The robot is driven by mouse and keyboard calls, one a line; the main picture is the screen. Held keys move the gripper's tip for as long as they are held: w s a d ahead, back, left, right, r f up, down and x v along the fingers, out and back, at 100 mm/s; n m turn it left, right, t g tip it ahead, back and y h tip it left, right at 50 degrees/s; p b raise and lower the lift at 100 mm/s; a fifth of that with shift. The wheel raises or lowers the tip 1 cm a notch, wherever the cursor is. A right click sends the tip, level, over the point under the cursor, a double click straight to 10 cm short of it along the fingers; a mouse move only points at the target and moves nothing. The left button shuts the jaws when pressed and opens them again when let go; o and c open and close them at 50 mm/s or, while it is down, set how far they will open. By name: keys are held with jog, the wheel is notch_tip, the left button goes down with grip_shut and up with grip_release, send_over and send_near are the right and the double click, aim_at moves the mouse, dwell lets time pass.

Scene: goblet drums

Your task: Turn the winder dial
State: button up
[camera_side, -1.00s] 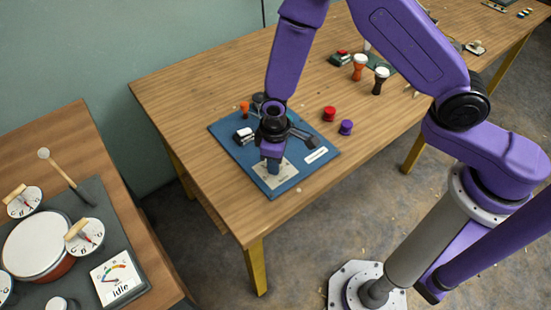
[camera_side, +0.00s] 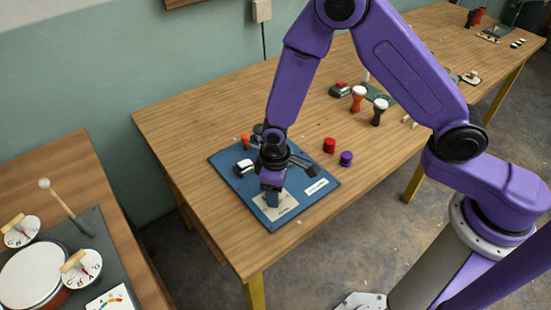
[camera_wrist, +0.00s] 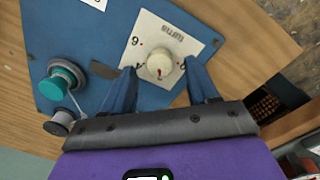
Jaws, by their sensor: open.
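The winder dial (camera_wrist: 161,62) is a round cream knob on a white square plate (camera_wrist: 190,25) marked "turns" with numbers and a red mark. The plate also shows in the side view (camera_side: 280,210) on the blue board (camera_side: 230,172), where the dial itself is mostly hidden by my gripper. My gripper (camera_wrist: 160,85) is open, with one blue finger on each side of the dial in the wrist view. The fingertips look close to the dial, with gaps on both sides. In the side view, my gripper (camera_side: 271,202) points down over the plate.
A teal spool (camera_wrist: 62,80) and a grey spool (camera_wrist: 60,123) sit left of the dial. Red (camera_side: 330,145) and purple (camera_side: 346,158) pieces stand right of the board. Small goblet drums (camera_side: 358,98) stand farther back. The table's front left is clear.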

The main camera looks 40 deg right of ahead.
notch_tip(320, 180, up, 16)
jog(key=shift+s+a, duration=0.2)
jog(key=shift+a, duration=0.05)
dwell(0.5)
jog(key=f+n, duration=0.4)
jog(key=f, duration=0.1)
jog(key=f+n, duration=0.4)
jog(key=f, duration=0.2)
jog(key=f+n, duration=0.3)
jog(key=f, duration=0.3)
jog(key=shift+w+d+f+n, duration=0.15)
jog(key=shift+d+f+n, duration=0.05)
jog(key=shift+d+n, duration=0.2)
jog(key=c, duration=1)
